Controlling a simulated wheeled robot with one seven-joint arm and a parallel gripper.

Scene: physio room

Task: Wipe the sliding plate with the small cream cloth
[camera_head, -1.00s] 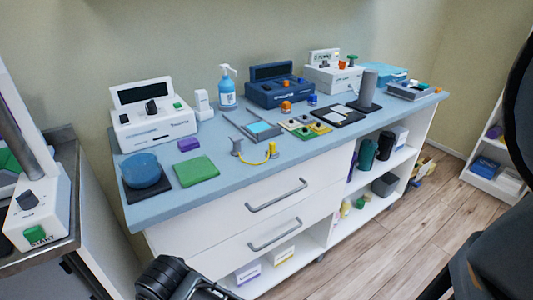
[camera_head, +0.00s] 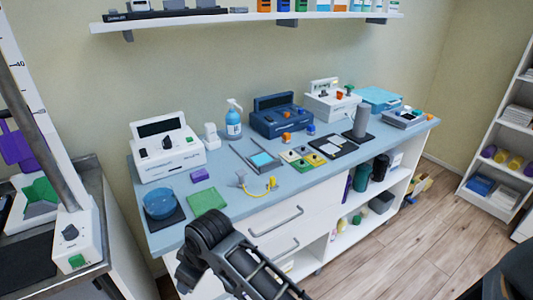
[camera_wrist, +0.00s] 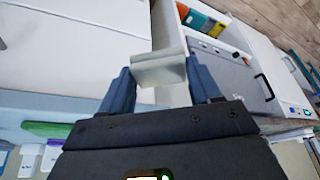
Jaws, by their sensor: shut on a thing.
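My gripper (camera_wrist: 160,85) shows in the wrist view, its two blue-grey fingers shut on a small pale cream piece (camera_wrist: 160,68), which looks like the cream cloth. In the head view my dark arm rises in front of the counter's near edge; the fingers and cloth cannot be made out there. A grey railed frame with a light blue plate (camera_head: 261,159), which seems to be the sliding plate, lies mid-counter, beyond my arm. The gripper is apart from it.
A wall shelf (camera_head: 240,19) hangs above.

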